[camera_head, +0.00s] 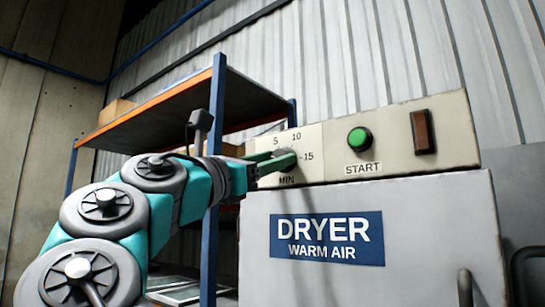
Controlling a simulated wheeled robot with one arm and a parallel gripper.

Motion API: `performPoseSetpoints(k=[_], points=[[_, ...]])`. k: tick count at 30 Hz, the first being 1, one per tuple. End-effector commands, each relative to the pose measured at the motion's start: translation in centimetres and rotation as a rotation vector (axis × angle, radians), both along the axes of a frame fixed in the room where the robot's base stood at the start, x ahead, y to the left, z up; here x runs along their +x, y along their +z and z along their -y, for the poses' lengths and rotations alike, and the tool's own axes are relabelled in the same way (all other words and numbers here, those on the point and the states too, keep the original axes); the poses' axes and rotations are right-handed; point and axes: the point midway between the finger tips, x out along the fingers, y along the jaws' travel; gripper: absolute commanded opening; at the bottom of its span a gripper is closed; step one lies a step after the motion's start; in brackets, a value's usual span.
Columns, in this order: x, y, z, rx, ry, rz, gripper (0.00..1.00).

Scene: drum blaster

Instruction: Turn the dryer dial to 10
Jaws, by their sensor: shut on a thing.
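The dryer (464,205) is a pale cabinet with a blue "DRYER WARM AIR" sign. Its control panel (391,133) runs along the top. The dial (283,153) is at the panel's left end, with 5, 10, 15 and MIN printed around it. My gripper (288,158) has green fingers and comes in from the left. The fingers are shut on the dial and cover most of it. I cannot tell which number the dial points to.
A green START button (360,139) and a brown rectangular switch (422,132) are to the right on the panel. A shelf rack (214,135) with a blue post stands behind my arm at the left. Corrugated wall is behind.

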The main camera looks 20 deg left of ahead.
Motion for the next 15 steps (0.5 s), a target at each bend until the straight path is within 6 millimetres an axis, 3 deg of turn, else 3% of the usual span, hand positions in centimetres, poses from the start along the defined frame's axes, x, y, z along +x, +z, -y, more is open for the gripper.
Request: performPoseSetpoints(k=[15], points=[[0.02, -0.1, -0.26, 0.126, 0.004, 0.049, 0.0]])
